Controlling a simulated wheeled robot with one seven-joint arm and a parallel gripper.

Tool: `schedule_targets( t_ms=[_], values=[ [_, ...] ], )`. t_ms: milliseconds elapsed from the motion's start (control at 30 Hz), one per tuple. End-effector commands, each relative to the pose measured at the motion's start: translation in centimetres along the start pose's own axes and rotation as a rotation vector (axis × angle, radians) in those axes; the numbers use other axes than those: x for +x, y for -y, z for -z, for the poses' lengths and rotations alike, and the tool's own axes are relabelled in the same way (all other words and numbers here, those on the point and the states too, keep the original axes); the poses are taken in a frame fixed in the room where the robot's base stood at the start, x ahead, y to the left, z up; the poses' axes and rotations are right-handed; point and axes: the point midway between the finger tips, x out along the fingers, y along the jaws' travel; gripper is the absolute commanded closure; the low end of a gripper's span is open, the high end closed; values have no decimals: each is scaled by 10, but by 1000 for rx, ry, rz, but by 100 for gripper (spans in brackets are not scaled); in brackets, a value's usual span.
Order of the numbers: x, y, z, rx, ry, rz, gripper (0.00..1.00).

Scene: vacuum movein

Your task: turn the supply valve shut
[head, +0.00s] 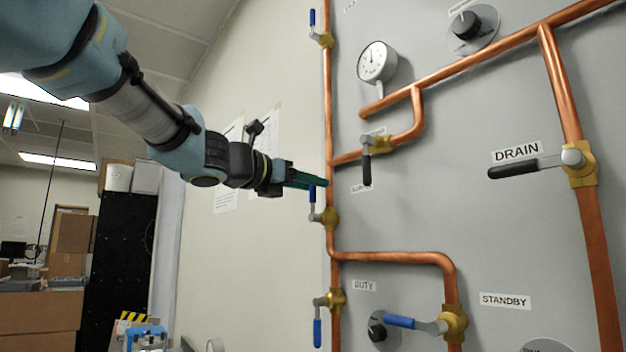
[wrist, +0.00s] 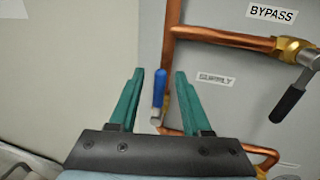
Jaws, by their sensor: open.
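The supply valve has a brass body (head: 329,217) on the vertical copper pipe at the panel's left edge. Its blue lever (head: 312,193) points up, along the pipe. In the wrist view the blue lever grip (wrist: 159,88) shows between my fingers, with the SUPPLY label (wrist: 216,79) to its right. My gripper (head: 320,182) has two green fingers and comes from the left at the height of the lever. In the wrist view my gripper (wrist: 159,72) is open, one finger on each side of the lever. I cannot tell whether either finger touches it.
The bypass valve's black lever (head: 367,167) hangs down above and right of the supply valve. Other levers are the drain (head: 513,172), a blue one (head: 399,322) near STANDBY and a blue one (head: 317,333) pointing down below. A gauge (head: 377,62) sits higher up.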

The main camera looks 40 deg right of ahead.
Motion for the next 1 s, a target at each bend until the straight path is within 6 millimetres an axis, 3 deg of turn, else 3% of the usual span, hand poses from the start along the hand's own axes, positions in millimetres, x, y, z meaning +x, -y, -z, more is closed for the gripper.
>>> schedule_targets(
  t_ms=[133, 467, 867, 1000],
  values=[
    [11, 0, 0, -1, 0, 1, 52],
    [14, 0, 0, 0, 0, 0, 53],
    [13, 0, 1, 0, -1, 0, 98],
    [13, 0, 1, 0, -1, 0, 100]
  ],
)
